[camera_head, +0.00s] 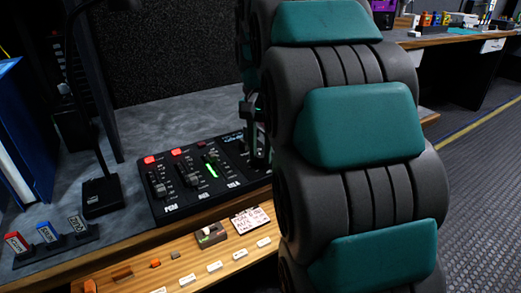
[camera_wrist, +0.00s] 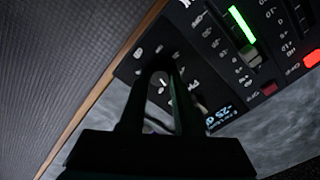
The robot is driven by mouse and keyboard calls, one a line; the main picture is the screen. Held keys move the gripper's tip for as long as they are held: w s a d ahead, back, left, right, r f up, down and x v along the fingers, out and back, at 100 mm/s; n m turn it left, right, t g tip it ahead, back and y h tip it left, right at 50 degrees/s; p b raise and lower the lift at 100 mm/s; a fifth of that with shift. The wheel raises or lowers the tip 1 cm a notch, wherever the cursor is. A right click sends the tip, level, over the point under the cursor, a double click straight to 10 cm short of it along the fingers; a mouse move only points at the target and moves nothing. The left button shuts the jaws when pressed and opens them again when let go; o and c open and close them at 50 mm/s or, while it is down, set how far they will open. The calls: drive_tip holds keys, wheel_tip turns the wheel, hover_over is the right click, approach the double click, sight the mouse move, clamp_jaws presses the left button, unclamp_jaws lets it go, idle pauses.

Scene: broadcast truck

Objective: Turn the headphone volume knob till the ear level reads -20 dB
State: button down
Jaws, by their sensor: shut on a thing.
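The control panel (camera_head: 222,202) lies on the desk with faders and red buttons. Its right part carries a small lit display (camera_wrist: 219,117), upside down in the wrist view, which seems to read -25 dB; in the head view it is too small to read. My gripper (camera_wrist: 162,62) points down at this part, its two dark fingers closed around the headphone volume knob (camera_wrist: 159,82). The knob is dark and mostly hidden between the fingers. In the head view, my gripper (camera_head: 257,158) is partly hidden behind my own arm.
A lit green level strip (camera_head: 210,167) is beside a fader. A desk lamp (camera_head: 103,190) stands left of the panel. Small tagged blocks (camera_head: 47,232) stand at the front left. A label card (camera_head: 250,219) lies on the wooden edge. The grey desktop behind the panel is clear.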

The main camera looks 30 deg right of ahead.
sight(260, 155)
drive_tip(key=m+p, duration=0.1)
drive_tip(key=m, duration=0.3)
drive_tip(key=shift+r, duration=0.1)
drive_tip(key=shift+m+p, duration=0.5)
drive_tip(key=shift+m, duration=1.1)
drive_tip(key=c, duration=0.6)
unclamp_jaws()
drive_tip(key=shift+r, duration=3.8)
